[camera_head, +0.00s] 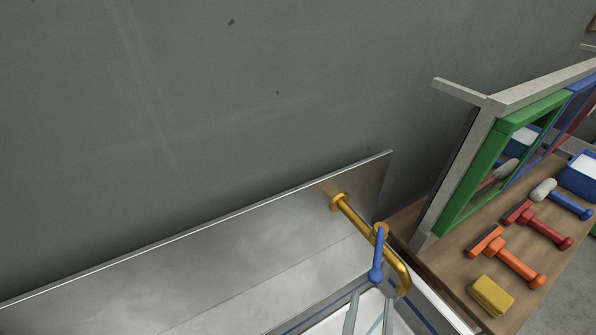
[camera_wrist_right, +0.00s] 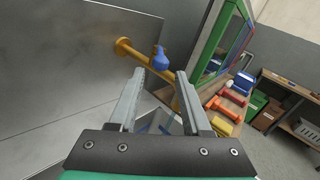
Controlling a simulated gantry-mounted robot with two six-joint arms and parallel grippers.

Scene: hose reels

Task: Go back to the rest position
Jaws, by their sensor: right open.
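My right gripper (camera_head: 369,305) comes in at the bottom edge of the head view, below the blue tap handle. Its two grey fingers are apart and nothing shows between them. In the right wrist view the open fingers (camera_wrist_right: 160,78) point toward the brass tap (camera_wrist_right: 134,50) and its blue handle (camera_wrist_right: 159,58). The brass tap (camera_head: 357,218) runs out from the steel wall panel, and the blue handle (camera_head: 377,258) hangs from it. I cannot tell the exact gap between fingers and tap. My left gripper is not in view.
A steel back panel (camera_head: 235,260) stands behind the basin (camera_head: 408,318). On the right, a wooden table (camera_head: 452,262) holds a yellow sponge (camera_head: 491,295), an orange squeegee (camera_head: 508,258), a red squeegee (camera_head: 540,224), a blue-handled roller (camera_head: 568,204) and a blue tub (camera_head: 578,180). A green frame (camera_head: 480,170) stands behind them.

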